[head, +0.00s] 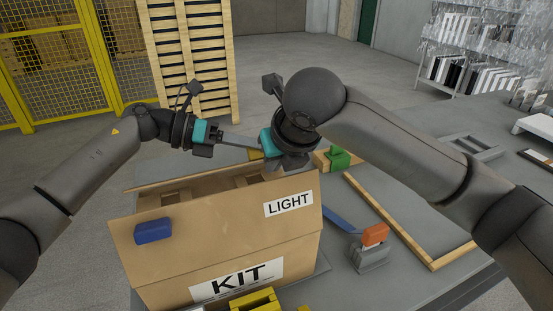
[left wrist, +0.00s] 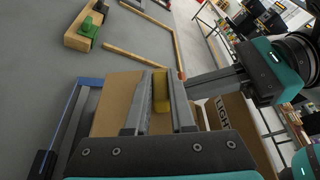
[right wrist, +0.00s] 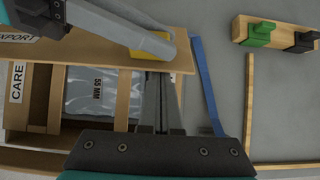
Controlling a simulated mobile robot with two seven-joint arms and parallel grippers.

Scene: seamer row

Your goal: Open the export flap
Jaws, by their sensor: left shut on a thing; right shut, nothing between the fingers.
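The cardboard box (head: 170,280) marked KIT stands on the grey table. Its near flap, marked LIGHT (head: 289,204), slopes outward and bears a blue tab (head: 153,231). The export flap (right wrist: 85,42) runs along the far side; its yellow tab (right wrist: 150,45) also shows in the left wrist view (left wrist: 161,90). My left gripper (left wrist: 158,95) is shut on that yellow tab. My right gripper (right wrist: 154,100) is shut and empty, over the open box top beside the export flap. A grey bag marked 55 MM (right wrist: 103,92) lies inside. The flap's exact angle is hard to tell.
A blue bar (head: 338,221) and an orange block (head: 374,234) on a grey stand are right of the box. A wooden frame (head: 385,217) and green clamp (head: 338,158) lie beyond. A yellow piece (head: 253,301) stands in front. Bare table lies between bar and frame.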

